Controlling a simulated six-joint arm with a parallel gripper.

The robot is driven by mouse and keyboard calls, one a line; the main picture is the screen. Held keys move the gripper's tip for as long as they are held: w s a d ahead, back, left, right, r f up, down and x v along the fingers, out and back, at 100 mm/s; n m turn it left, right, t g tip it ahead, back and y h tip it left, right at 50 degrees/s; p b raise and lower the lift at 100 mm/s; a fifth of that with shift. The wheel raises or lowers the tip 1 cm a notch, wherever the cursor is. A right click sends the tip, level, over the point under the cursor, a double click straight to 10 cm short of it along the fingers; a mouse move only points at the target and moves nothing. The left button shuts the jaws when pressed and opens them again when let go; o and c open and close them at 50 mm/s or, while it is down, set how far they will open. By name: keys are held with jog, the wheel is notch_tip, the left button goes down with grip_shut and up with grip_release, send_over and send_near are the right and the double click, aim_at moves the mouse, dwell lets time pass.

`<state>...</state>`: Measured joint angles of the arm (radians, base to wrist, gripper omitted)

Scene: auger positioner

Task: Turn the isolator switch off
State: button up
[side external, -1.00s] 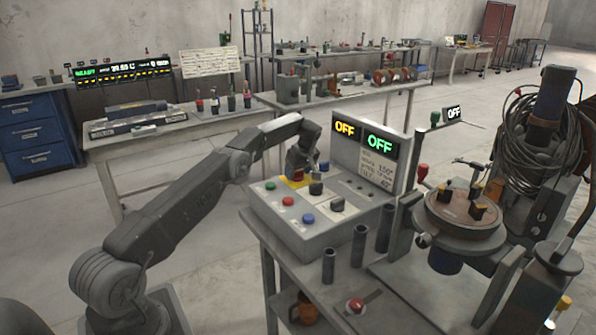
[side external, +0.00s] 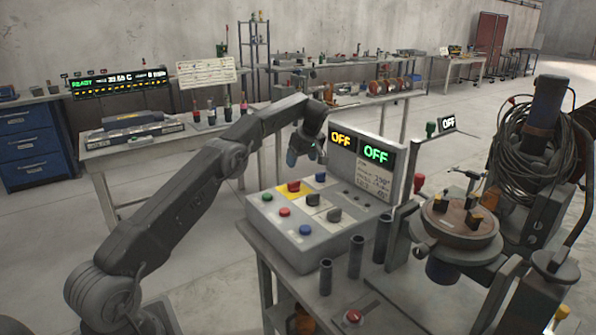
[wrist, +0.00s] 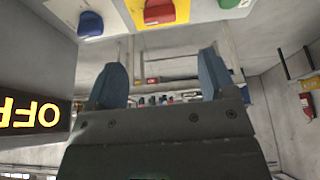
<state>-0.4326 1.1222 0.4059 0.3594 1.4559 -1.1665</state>
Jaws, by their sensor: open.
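The control box (side external: 312,243) stands on the bench with a red rotary knob on a yellow plate (side external: 293,187), which looks like the isolator switch. In the wrist view the red knob (wrist: 158,12) and its yellow plate show at the top edge, between a blue button (wrist: 90,24) and a green button (wrist: 229,3). The panel displays read OFF in yellow (side external: 341,139) and OFF in green (side external: 376,155).
Two black knobs (side external: 313,199) and several coloured buttons share the box top. The upright display panel stands close beside my gripper. Dark tubes (side external: 356,256) stand in front of the box, and a round turntable (side external: 462,222) is to the right.

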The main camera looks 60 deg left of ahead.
jog(key=shift+v, duration=1.45)
jog(key=s+d+r+m+t+h, duration=0.1)
jog(key=s+d+r+m+t, duration=0.1)
jog(key=s+d+r+m, duration=0.45)
jog(key=s+d+r+m+t, duration=0.15)
jog(key=s+d+r, duration=0.25)
jog(key=d+r, duration=0.6)
jog(key=s+d+f+m+h, duration=0.1)
jog(key=s+d+f+m, duration=0.2)
jog(key=s, duration=0.6)
jog(key=s+d+f+m+t+h, duration=0.1)
jog(key=s+d+f+m, duration=0.2)
jog(key=s+d, duration=0.4)
jog(key=s+d+f+m+t+h, duration=0.1)
jog(key=s+d+f+m, duration=0.2)
jog(key=s, duration=0.8)
jog(key=d+m, duration=0.1)
jog(key=d, duration=0.1)
jog(key=shift+d+f, duration=0.35)
jog(key=shift+f, duration=0.05)
jog(key=shift+s, duration=0.1)
